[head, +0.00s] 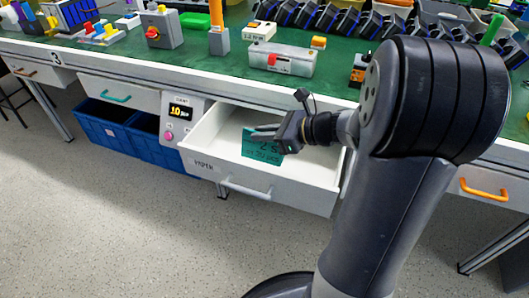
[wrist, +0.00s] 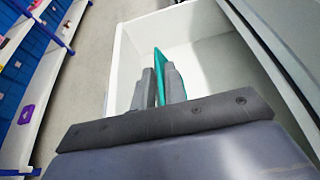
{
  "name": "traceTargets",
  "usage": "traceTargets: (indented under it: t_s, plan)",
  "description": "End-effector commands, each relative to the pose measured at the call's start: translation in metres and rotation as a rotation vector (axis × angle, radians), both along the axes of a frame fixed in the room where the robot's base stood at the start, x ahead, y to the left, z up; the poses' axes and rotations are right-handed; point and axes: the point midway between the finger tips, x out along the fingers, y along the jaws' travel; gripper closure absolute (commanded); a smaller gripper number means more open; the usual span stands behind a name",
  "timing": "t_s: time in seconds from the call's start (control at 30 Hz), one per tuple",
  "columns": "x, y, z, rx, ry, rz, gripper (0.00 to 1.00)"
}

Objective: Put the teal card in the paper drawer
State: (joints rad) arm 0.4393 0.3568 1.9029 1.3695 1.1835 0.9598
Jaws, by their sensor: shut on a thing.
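The teal card (head: 262,146) with dark printing is at the opening of the paper drawer (head: 268,191), over its white interior. The drawer is pulled out and its front carries a pale handle and a label. My gripper (head: 266,132) is shut on the teal card. In the wrist view the card (wrist: 165,72) stands edge-on between the fingers of my gripper (wrist: 161,82), above the drawer's inside. The drawer's white wall (wrist: 125,60) also shows there. I cannot tell whether the card's lower edge touches the drawer floor. Apart from the card, the visible drawer interior looks empty.
A green-topped bench (head: 200,62) runs above the drawer, bearing a grey box with a red part (head: 281,60) and a red rotary switch (head: 153,33). A display panel (head: 180,118) is left of the drawer. Blue bins (head: 105,125) stand under the bench. The front floor is clear.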

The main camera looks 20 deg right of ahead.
Motion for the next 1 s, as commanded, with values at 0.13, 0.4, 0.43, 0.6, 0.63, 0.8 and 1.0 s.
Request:
traceTargets:
  t_s: [0.13,0.4,0.43,0.6,0.63,0.8,1.0]
  plan:
    - [0.0,0.0,-0.018,0.001,0.001,0.001,1.0]
    - [0.0,0.0,-0.059,0.001,0.002,0.0,1.0]
    - [0.0,0.0,-0.061,0.001,0.001,0.0,1.0]
    - [0.0,0.0,-0.06,-0.001,0.001,0.0,1.0]
    - [0.0,0.0,-0.06,-0.001,0.001,0.0,1.0]
    - [0.0,0.0,-0.06,-0.001,0.001,0.0,0.75]
    - [0.0,0.0,-0.059,0.0,0.0,0.0,0.65]
